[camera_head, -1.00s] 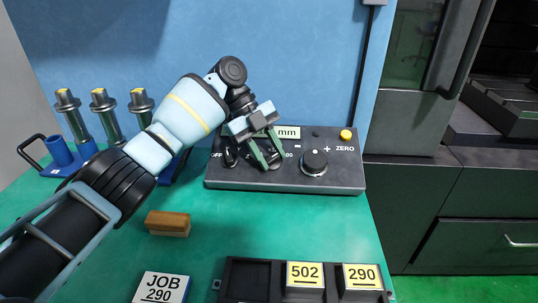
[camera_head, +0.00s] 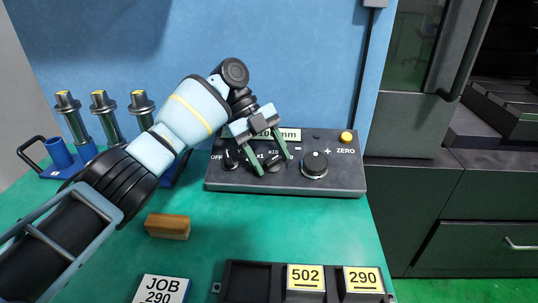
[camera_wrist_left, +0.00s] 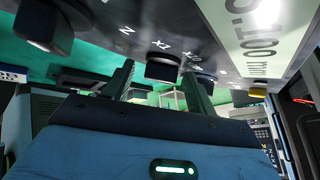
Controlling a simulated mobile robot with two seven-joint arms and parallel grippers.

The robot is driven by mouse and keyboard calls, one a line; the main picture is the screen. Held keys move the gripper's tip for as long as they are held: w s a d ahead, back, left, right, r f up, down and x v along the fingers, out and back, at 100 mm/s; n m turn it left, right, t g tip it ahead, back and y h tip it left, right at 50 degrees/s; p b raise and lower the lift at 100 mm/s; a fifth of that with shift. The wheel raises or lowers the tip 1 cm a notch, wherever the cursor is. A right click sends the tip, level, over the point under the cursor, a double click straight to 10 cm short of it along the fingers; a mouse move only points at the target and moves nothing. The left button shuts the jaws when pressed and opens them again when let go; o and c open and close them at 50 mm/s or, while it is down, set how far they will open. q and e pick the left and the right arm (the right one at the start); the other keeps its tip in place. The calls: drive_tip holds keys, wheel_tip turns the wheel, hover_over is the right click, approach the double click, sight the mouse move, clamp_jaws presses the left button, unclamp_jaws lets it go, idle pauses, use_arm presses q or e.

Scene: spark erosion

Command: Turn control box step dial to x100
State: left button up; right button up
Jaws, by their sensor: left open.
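The dark control box (camera_head: 340,181) stands on the green table against the blue wall. Its small black step dial (camera_head: 273,163) shows between the fingers of my left gripper (camera_head: 273,166), with an x10 label near it. The gripper is open and tilted down over the box, one finger on each side of the dial. In the left wrist view the dial (camera_wrist_left: 163,67) appears between the spread fingers (camera_wrist_left: 160,88), with an x1 label beside it. The dial's pointer cannot be read. The display (camera_head: 290,134) is partly covered by the gripper. My right gripper is not in view.
On the box are another black knob (camera_head: 230,160) left of the step dial, a large handwheel (camera_head: 314,164) to its right and a yellow button (camera_head: 346,136). A wooden block (camera_head: 167,226), a JOB card (camera_head: 160,288) and a black tray (camera_head: 258,264) lie in front.

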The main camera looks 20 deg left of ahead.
use_arm(q)
drive_tip(key=shift+b+v, duration=0.35)
drive_tip(key=shift+v, duration=3.55)
drive_tip(key=shift+a, duration=0.1)
